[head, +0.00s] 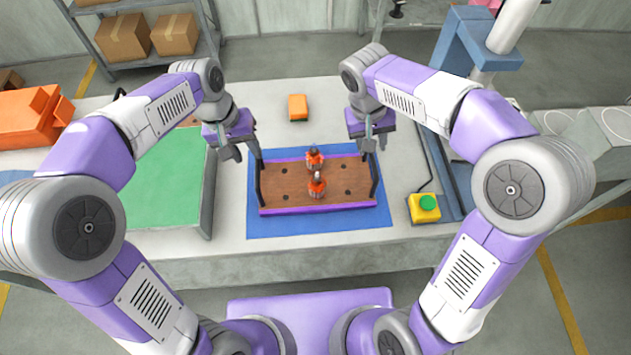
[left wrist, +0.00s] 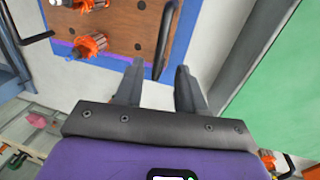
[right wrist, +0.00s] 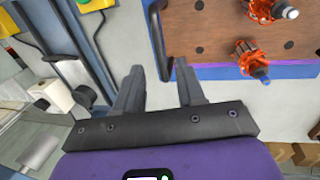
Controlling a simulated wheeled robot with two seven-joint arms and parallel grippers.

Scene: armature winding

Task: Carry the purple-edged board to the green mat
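The purple-edged board (head: 290,186) lies on the blue mat (head: 320,224) in the middle of the table. It is brown with holes, has a black handle at each end and carries two orange armatures (head: 316,186). The green mat (head: 165,185) lies to its left. My left gripper (head: 243,155) is open and empty, above and just beyond the board's left handle (left wrist: 165,40). My right gripper (head: 370,148) is open and empty near the board's right handle (right wrist: 160,38). In both wrist views the handle shows ahead of the parted fingers, not between them.
An orange block (head: 298,107) lies behind the board. A yellow box with a green button (head: 424,207) stands to the right, near a blue frame (head: 445,170). An orange bin (head: 32,115) is at the far left. A raised grey edge (head: 208,195) runs between the two mats.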

